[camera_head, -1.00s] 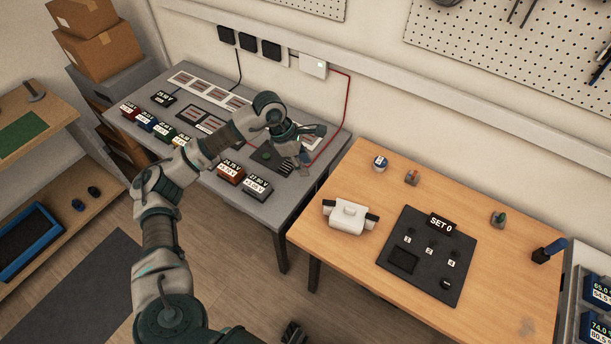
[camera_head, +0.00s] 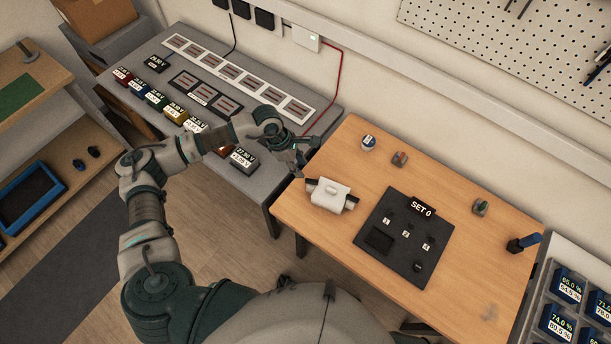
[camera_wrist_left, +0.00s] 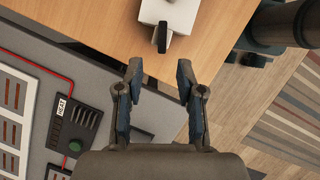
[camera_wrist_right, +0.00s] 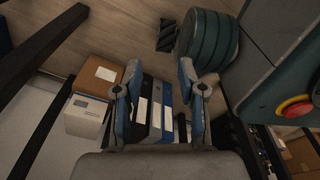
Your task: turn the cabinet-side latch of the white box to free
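The white box (camera_head: 330,194) lies on the wooden table near its left front edge. It has a dark latch on its left side (camera_head: 310,185) and another on its right side (camera_head: 351,203). In the left wrist view, the white box (camera_wrist_left: 172,14) shows at the top, with one black latch (camera_wrist_left: 162,38) pointing toward my gripper. My left gripper (camera_head: 299,150) is near the table's left edge, behind and left of the box. In its wrist view my left gripper (camera_wrist_left: 158,78) is open, empty and short of the latch. My right gripper (camera_wrist_right: 160,78) is open and empty, away from the table.
A black panel marked SET 0 (camera_head: 385,263) lies right of the box. The grey bench (camera_head: 264,173) at left carries several labelled blocks. A red cable (camera_head: 337,90) runs down the wall.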

